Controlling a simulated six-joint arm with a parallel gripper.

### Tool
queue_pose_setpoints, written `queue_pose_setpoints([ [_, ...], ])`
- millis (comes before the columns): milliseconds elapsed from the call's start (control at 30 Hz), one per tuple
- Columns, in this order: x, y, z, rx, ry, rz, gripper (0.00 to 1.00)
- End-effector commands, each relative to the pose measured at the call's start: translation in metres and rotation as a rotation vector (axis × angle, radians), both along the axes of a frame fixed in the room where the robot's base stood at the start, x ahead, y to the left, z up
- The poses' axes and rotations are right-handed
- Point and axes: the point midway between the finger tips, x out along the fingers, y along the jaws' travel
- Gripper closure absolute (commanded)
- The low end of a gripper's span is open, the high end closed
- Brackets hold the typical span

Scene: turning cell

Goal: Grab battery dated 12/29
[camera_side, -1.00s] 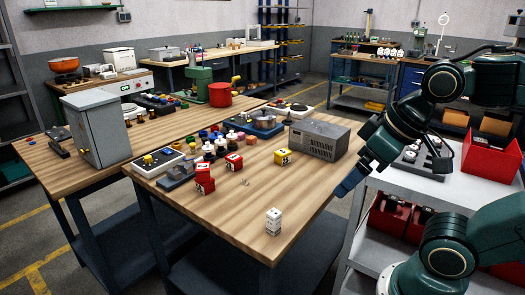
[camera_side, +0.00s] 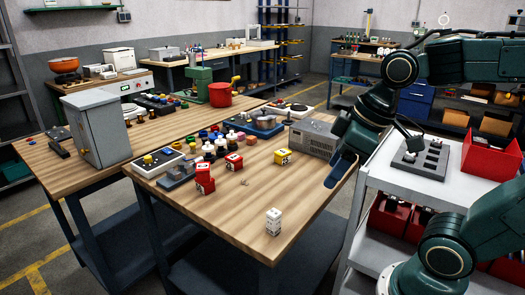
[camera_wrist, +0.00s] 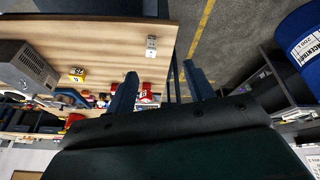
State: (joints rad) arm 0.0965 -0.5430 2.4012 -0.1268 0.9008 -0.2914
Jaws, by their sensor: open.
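Several block-shaped batteries stand on the wooden table (camera_side: 235,222). A white one (camera_side: 273,222) stands alone near the front edge; it also shows in the wrist view (camera_wrist: 151,46). A yellow one (camera_side: 283,157) lies further back, also in the wrist view (camera_wrist: 77,76). Red ones stand to the left, one at the middle (camera_side: 233,162) and another (camera_side: 205,178) in front of it. They carry small printed labels, but I cannot read a 12/29 date on any. My gripper (camera_side: 338,174) is open and empty over the table's right edge; its two blue fingers show apart in the wrist view (camera_wrist: 160,72).
A grey vented box (camera_side: 312,138) stands close behind my gripper. Small parts and a blue-based device (camera_side: 262,124) crowd the table's back. A white cart (camera_side: 400,190) with a red bin (camera_side: 490,158) is at right.

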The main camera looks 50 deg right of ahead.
Motion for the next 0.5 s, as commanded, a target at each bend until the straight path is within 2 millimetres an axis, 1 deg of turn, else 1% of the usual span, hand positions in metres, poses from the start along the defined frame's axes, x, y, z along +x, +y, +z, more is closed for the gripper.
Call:
queue_pose_setpoints([
  [33,0.008,-0.002,-0.002,-0.009,0.021,0.045,0.47],
  [267,0.043,-0.007,-0.013,-0.036,0.086,0.297,0.47],
  [500,0.077,-0.019,-0.031,-0.029,0.124,0.561,0.47],
])
